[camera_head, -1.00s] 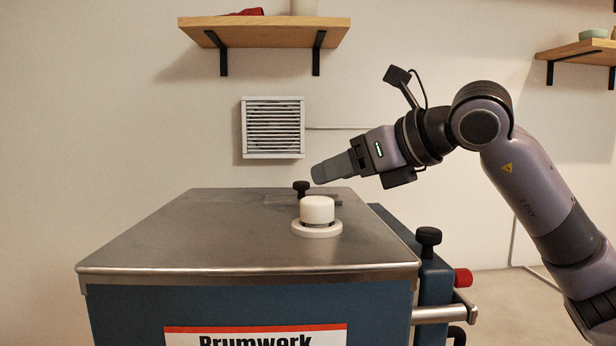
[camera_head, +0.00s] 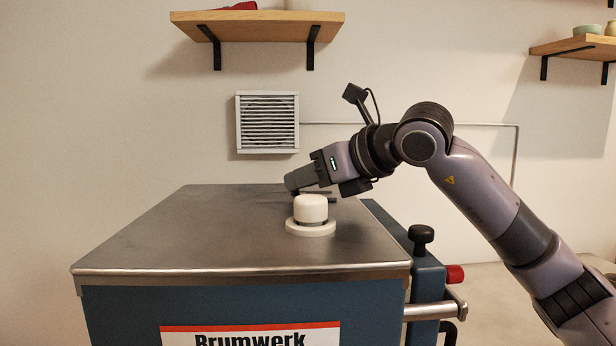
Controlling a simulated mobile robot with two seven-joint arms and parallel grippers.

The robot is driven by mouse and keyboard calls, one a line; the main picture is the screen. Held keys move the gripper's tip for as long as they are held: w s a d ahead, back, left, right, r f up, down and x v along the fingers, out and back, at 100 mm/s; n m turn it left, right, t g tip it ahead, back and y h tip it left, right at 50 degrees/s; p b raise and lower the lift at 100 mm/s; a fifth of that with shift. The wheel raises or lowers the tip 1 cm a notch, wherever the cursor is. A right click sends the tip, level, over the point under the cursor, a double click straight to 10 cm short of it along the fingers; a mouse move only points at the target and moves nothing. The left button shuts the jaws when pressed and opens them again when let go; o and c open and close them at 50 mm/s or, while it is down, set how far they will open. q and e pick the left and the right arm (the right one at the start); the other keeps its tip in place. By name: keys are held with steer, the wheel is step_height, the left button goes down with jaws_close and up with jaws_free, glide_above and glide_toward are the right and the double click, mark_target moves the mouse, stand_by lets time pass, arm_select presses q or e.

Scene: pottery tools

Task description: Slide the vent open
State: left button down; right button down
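A flat dark sliding plate (camera_head: 345,199), which looks like the vent, lies on the steel top of the blue machine, behind a white round cap. My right gripper (camera_head: 292,182) reaches in from the right, low over this plate. Its fingers cover the place of the plate's small black knob, so the knob is hidden. The fingers show from the side, and I cannot tell whether they are open or around the knob. My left gripper is not in view.
The white cap (camera_head: 311,208) stands on a white ring close in front of the gripper. The machine's steel top (camera_head: 190,235) is clear at left. A slatted wall grille (camera_head: 267,122) and a wooden shelf (camera_head: 257,27) are behind. A black knob (camera_head: 421,235) stands at right.

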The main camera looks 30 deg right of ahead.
mark_target(339, 201)
steer(key=d, duration=0.1)
steer(key=s+d+b, duration=0.1)
steer(key=s+d, duration=0.1)
steer(key=d, duration=0.1)
steer(key=shift+w, duration=0.1)
steer(key=c, duration=0.9)
jaws_free()
steer(key=shift+d, duration=0.15)
steer(key=shift+s, duration=0.2)
steer(key=shift+b+v, duration=0.65)
steer(key=shift+v, duration=2.9)
steer(key=shift+w, duration=0.1)
